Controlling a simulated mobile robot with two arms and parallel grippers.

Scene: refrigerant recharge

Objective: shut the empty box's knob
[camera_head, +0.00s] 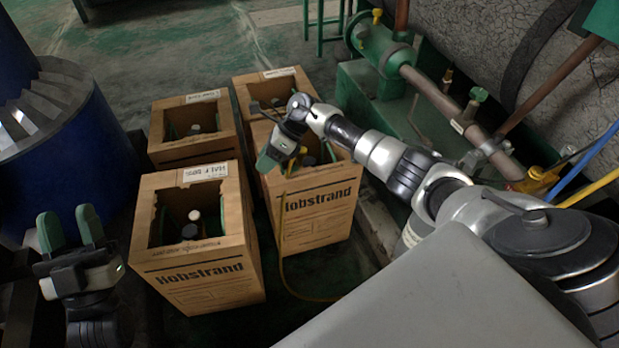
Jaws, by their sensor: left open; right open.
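Several open cardboard boxes hold cylinders. The front right box (318,215) has a yellow hose (282,235) running out over its front. My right gripper (276,158) is open and reaches over this box's opening, covering part of its inside and any label there. The front left box (200,275) carries a tag that seems to read "HALF" and shows a cylinder top (192,222) inside. The tags on the back left box (193,153) and back right box (245,92) are too small to read. I cannot tell which box is the empty one, and no knob shows clearly. My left gripper (70,228) is open and empty, left of the boxes.
A large blue drum-like body (75,160) stands at the left. Green machinery with pipes (440,95) and a big grey tank (480,40) fill the right back. The green floor (170,45) behind the boxes is mostly clear.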

